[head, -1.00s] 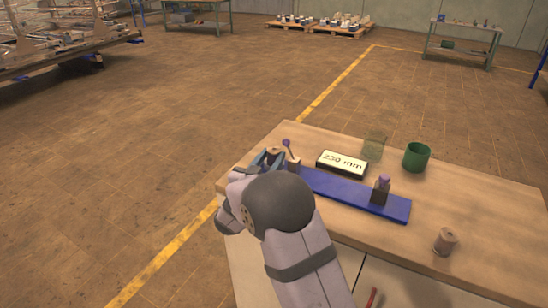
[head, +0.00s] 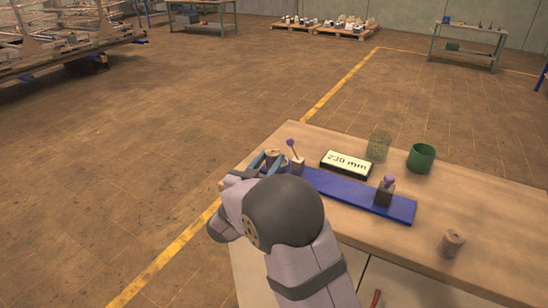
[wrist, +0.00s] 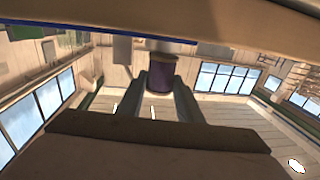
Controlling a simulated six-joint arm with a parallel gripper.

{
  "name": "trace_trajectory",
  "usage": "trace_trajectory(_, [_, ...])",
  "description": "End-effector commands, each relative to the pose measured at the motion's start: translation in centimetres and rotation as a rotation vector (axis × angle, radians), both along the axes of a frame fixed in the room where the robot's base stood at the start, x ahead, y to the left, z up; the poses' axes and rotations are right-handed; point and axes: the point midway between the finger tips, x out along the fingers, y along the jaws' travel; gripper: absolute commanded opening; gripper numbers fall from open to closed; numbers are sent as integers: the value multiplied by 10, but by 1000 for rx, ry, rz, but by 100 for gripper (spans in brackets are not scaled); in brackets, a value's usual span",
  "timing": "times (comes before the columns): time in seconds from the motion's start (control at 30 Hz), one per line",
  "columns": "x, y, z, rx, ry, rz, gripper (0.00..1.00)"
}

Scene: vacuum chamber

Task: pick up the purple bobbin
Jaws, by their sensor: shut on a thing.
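The purple bobbin (wrist: 161,77) shows in the wrist view as a dark purple winding between pale end flanges. The two blue-grey fingers of my gripper (wrist: 160,95) lie along its left and right sides and are shut on it. In the head view my gripper (head: 268,162) is at the far left corner of the workbench. The bobbin's brownish top (head: 273,155) shows between the fingers there. My wrist hides its lower part, so I cannot tell whether it touches the bench.
A blue rail (head: 340,191) with two purple-topped posts lies just right of my gripper. Behind it stand a "230 mm" display (head: 346,163), a clear jar (head: 378,147) and a green cup (head: 421,158). A brown bobbin (head: 453,242) stands at the right. The bench's right side is mostly clear.

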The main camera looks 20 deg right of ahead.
Motion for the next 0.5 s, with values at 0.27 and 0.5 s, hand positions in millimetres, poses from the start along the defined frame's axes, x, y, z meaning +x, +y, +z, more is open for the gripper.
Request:
trace_trajectory(0.27, [-41, 34, -1, 1, -1, 5, 7])
trace_trajectory(0.5, [-80, 63, -1, 1, -1, 5, 7])
